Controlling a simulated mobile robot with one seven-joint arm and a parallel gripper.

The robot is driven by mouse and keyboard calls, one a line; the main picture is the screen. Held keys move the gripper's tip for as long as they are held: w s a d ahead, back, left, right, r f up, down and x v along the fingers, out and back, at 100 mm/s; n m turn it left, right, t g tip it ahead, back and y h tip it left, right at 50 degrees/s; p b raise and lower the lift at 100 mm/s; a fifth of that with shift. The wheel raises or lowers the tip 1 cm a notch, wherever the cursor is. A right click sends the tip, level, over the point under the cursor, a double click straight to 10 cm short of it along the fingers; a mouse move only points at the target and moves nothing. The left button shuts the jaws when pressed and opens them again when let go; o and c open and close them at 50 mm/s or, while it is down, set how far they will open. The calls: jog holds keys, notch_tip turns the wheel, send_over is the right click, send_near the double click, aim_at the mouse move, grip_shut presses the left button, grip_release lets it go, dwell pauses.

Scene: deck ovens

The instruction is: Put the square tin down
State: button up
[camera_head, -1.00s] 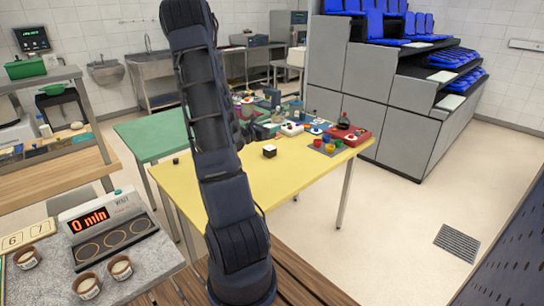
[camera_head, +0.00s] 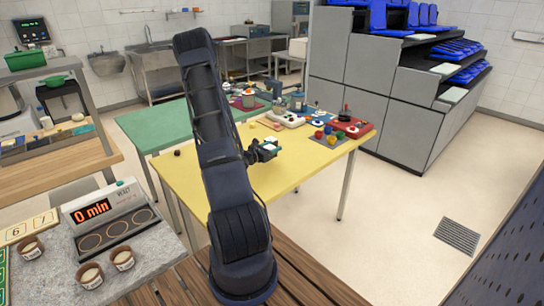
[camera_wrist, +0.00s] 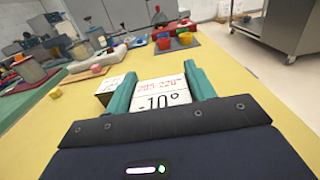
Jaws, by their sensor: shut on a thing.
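My gripper (camera_wrist: 160,88) is shut on a small square thing with white faces printed in red and black, including "-10°", which I take to be the square tin (camera_wrist: 160,97). The teal fingers stand on its left and right sides. A further white-and-brown box-like piece (camera_wrist: 107,89) shows just left of the left finger; I cannot tell whether it is separate. In the head view my gripper (camera_head: 264,150) is low over the yellow table (camera_head: 300,165), with a white patch at it. I cannot tell whether the tin touches the table.
A red tray (camera_head: 356,130) and a grey mat (camera_head: 328,138) with small colored cups lie behind right. A white device (camera_head: 285,119) and other items crowd the back. A small dark object (camera_head: 177,153) is at the left. The table's front right is clear.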

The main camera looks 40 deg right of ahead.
jog(key=shift+f, duration=2.3)
jog(key=o, duration=1.1)
jog(key=shift+f, duration=0.15)
